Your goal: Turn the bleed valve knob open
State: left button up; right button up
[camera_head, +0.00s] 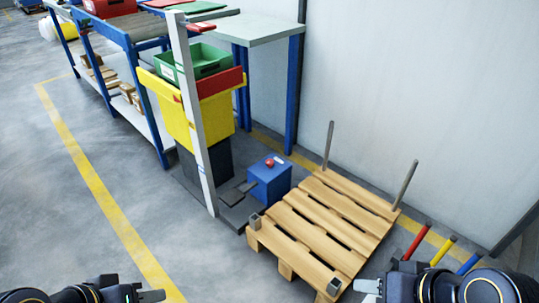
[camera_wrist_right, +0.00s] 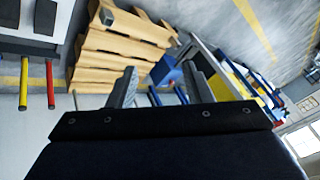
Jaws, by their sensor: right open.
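A small red part (camera_head: 269,163), which may be the bleed valve knob, sits on top of a blue box (camera_head: 270,183) on the floor. No part is clearly recognisable as a valve. My left gripper (camera_head: 152,296) is at the bottom edge of the head view, far from the box, and its jaw gap is not clear. My right gripper (camera_head: 368,292) is at the bottom right, near the pallet's front corner. In the right wrist view its two fingers (camera_wrist_right: 160,68) stand apart with nothing between them; the blue box (camera_wrist_right: 161,71) shows far beyond.
A wooden pallet (camera_head: 325,222) with upright posts lies right of the box. Red (camera_head: 415,241), yellow (camera_head: 443,250) and blue (camera_head: 469,262) bars stand beside it. A white post (camera_head: 193,115) and yellow bin (camera_head: 170,110) stand left. Open floor lies at front left.

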aim_at(270, 163)
jog(key=i+j, duration=0.35)
jog(key=i+j+z, duration=0.1)
jog(key=i+j, duration=0.25)
jog(key=j, duration=0.25)
jog(key=i+j, duration=0.3)
jog(key=j, duration=0.2)
jog(key=i+l+z, duration=0.05)
